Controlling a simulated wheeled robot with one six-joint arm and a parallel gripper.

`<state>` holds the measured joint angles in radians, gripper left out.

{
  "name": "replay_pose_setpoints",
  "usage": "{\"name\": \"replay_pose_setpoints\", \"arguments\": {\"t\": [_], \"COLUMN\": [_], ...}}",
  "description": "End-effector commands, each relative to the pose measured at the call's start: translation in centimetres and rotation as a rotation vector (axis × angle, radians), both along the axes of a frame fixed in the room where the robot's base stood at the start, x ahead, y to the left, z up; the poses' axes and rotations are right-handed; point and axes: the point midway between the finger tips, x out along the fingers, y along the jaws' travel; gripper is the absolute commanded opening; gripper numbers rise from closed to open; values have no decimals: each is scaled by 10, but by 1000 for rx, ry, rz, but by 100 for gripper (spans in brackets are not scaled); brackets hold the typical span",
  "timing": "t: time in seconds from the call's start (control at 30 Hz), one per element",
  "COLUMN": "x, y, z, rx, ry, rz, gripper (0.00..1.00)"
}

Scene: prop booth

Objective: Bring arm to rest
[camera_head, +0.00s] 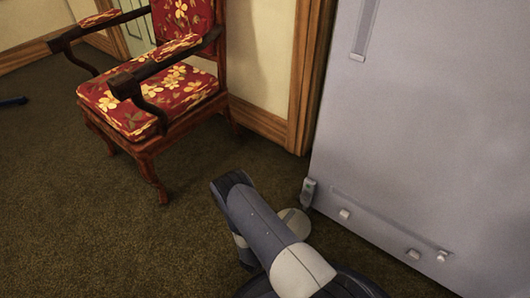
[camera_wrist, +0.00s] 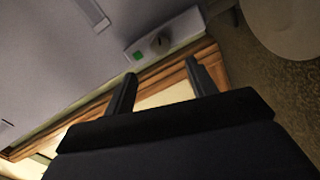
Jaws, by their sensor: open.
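My gripper (camera_wrist: 161,82) shows in the wrist view with its two dark fingers spread apart. Nothing is between them. Behind the fingers are wooden trim and a pale wall. In the head view my arm (camera_head: 262,232) is bent low at the bottom centre, above the carpet. I cannot make out the fingers there. The arm is left of a large grey cabinet.
The grey cabinet (camera_head: 430,110) fills the right side; it also shows in the wrist view (camera_wrist: 55,50), with a small green square. A red floral armchair (camera_head: 160,95) stands at upper left by the wooden trim (camera_head: 307,75). Brown carpet (camera_head: 70,220) is clear at lower left.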

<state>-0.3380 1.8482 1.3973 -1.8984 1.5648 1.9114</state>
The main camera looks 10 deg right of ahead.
Motion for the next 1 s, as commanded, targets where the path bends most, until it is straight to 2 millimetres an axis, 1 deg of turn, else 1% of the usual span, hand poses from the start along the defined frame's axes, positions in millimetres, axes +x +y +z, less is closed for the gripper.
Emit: {"name": "replay_pose_setpoints", "arguments": {"t": [0.17, 0.6, 0.8, 1.0], "x": [12, 54, 64, 65], "y": [-16, -69, -82, -82], "z": [-3, -5, -4, -3], "rx": [2, 1, 0, -7], "ry": [-2, -3, -3, 7], "rz": [-4, -4, -2, 0], "gripper": [54, 54, 54, 54]}}
